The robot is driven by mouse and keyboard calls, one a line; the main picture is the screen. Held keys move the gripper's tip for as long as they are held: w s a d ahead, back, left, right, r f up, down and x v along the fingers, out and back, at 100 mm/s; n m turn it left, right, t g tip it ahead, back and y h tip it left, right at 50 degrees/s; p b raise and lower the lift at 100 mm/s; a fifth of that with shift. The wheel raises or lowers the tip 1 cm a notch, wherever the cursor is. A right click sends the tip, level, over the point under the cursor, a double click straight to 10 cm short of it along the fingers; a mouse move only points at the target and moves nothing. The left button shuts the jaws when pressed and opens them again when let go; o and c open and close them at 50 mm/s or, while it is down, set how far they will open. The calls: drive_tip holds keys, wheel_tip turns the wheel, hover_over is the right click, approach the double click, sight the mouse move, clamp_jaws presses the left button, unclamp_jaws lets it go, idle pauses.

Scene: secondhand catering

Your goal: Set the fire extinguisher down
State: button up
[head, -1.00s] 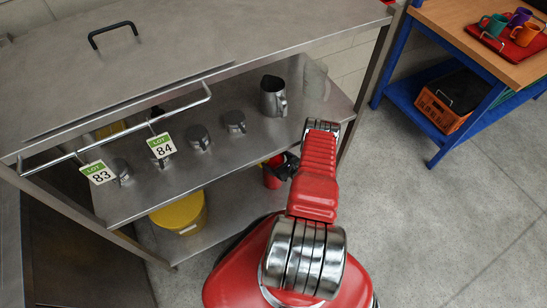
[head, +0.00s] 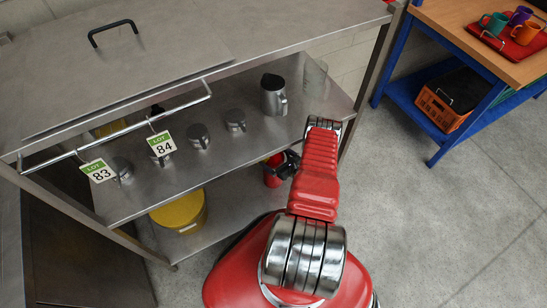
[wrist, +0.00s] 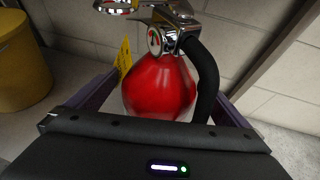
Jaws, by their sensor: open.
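The red fire extinguisher (head: 271,173) stands on the lower shelf of the steel bench in the head view, partly hidden behind my gripper and arm. In the wrist view the extinguisher (wrist: 160,85) shows its rounded red body, chrome valve head, black hose and a yellow tag. My gripper (wrist: 166,92) is open, with one finger on each side of the body. Whether either finger touches it cannot be told. In the head view only a dark part of my gripper (head: 288,162) shows beside the extinguisher. The extinguisher's base is hidden.
A yellow tub (head: 180,213) stands left on the lower shelf (head: 222,205). The middle shelf (head: 235,155) above holds several metal vessels, including a jug (head: 273,96). A bench leg (head: 362,85) rises at the right. Grey floor is clear at right.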

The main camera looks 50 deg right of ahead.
drive_tip(key=v, duration=1.1)
drive_tip(key=shift+s, duration=0.15)
drive_tip(key=shift+r, duration=0.1)
idle(0.5)
